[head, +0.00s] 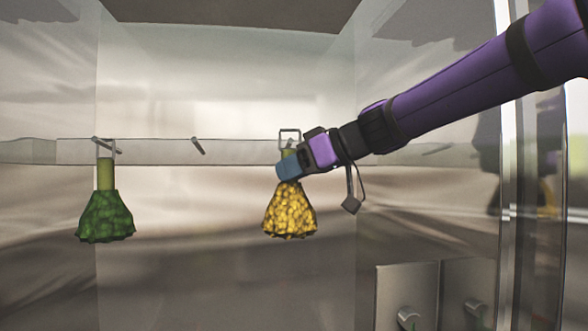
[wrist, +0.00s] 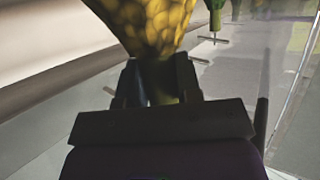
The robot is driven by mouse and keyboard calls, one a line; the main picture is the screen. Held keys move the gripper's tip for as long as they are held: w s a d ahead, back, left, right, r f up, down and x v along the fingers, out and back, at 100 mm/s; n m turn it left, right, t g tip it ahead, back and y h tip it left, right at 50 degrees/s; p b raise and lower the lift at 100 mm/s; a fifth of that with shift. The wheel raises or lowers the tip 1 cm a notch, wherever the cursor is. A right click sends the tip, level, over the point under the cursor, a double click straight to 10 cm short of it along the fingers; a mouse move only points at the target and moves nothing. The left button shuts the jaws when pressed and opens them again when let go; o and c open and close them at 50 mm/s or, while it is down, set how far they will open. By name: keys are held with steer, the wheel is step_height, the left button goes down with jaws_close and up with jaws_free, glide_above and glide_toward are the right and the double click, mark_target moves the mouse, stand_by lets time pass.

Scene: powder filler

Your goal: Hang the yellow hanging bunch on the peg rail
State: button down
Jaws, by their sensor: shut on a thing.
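The yellow hanging bunch (head: 289,211) hangs upright from my gripper (head: 287,168), which is shut on its stem below the square wire loop (head: 290,134). In the wrist view the yellow bunch (wrist: 155,25) fills the top middle, above the gripper fingers (wrist: 160,78). The peg rail (head: 235,152) runs along the back wall. The loop appears level with the rail's upper edge. My gripper partly hides the rail there, and I cannot tell whether the loop is around a peg. A bare peg (head: 198,146) shows left of the bunch.
A green bunch (head: 105,213) hangs on the left peg; it also shows in the wrist view (wrist: 215,14). A metal box with knobs (head: 408,290) is at the lower right. A glass edge (head: 508,200) stands on the right. The space between the bunches is clear.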

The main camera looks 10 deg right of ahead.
steer(key=shift+w+f, duration=0.15)
steer(key=shift+w, duration=1.8)
steer(key=shift+w+f, duration=0.45)
steer(key=shift+w, duration=0.3)
steer(key=c, duration=0.7)
jaws_free()
